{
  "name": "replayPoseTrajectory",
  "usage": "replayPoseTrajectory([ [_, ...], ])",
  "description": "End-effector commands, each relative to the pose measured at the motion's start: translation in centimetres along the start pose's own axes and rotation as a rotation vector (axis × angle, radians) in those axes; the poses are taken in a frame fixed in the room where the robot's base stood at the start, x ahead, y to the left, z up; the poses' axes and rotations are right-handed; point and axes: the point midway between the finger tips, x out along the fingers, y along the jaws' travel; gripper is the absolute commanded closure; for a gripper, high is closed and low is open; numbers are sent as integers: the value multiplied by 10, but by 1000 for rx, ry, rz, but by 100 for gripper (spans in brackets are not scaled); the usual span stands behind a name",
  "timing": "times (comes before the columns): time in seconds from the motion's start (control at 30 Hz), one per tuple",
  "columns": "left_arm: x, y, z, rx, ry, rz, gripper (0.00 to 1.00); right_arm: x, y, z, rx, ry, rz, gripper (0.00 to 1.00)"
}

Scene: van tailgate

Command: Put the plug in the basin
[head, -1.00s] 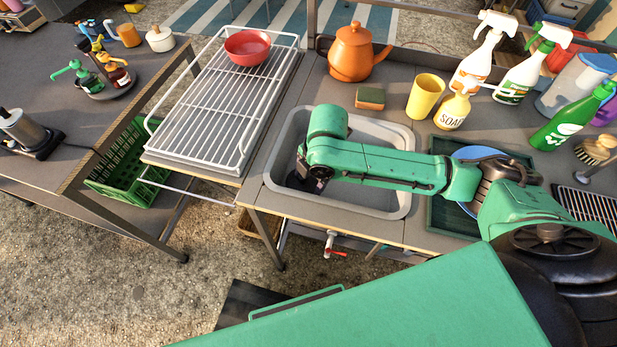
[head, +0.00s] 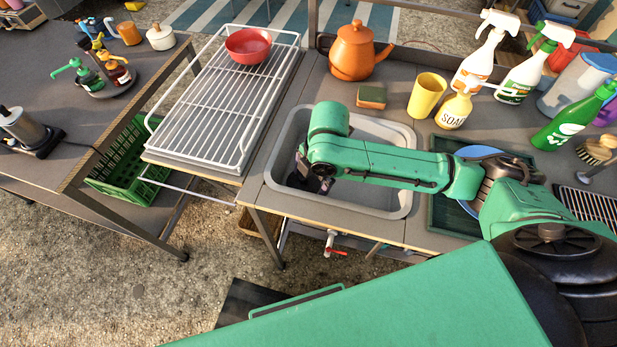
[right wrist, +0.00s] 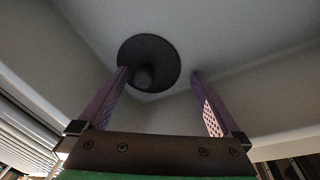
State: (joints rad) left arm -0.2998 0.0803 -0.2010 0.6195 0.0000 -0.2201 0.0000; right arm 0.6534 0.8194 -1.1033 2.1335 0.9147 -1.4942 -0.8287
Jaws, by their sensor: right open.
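The basin (head: 398,207) is a grey rectangular sink set in the counter. My right gripper (head: 322,186) reaches down into its left part, with the arm crossing above. In the right wrist view, my right gripper (right wrist: 160,78) is open and empty. A black round disc with a small knob, which looks like the plug (right wrist: 160,53), lies on the pale basin surface beyond the fingertips. It shows between the fingers, nearer the left one. I cannot tell whether it covers the drain. The arm hides the plug in the head view. My left gripper is not in view.
A white wire rack (head: 205,115) with a red bowl (head: 248,46) stands left of the basin. Behind it are an orange teapot (head: 352,55), a sponge (head: 371,97) and a yellow cup (head: 426,95). A soap bottle (head: 454,110) and spray bottles stand to the right.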

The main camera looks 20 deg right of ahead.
Motion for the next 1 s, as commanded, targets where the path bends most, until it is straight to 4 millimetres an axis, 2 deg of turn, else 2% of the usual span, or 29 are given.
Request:
replayPoseTrajectory([
  [0.2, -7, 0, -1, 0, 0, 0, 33, -66, 4, 1, -2, -4, 17, 0],
  [0.3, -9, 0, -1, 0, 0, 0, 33, -93, 4, 1, 0, -4, 18, 0],
  [0.4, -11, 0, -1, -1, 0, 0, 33, -112, 4, 1, 1, -4, 18, 0],
  [0.57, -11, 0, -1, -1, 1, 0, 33, -122, 3, 1, 1, -4, 18, 0],
  [1.0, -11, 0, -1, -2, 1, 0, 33, -122, 4, 1, 1, -3, 18, 0],
])
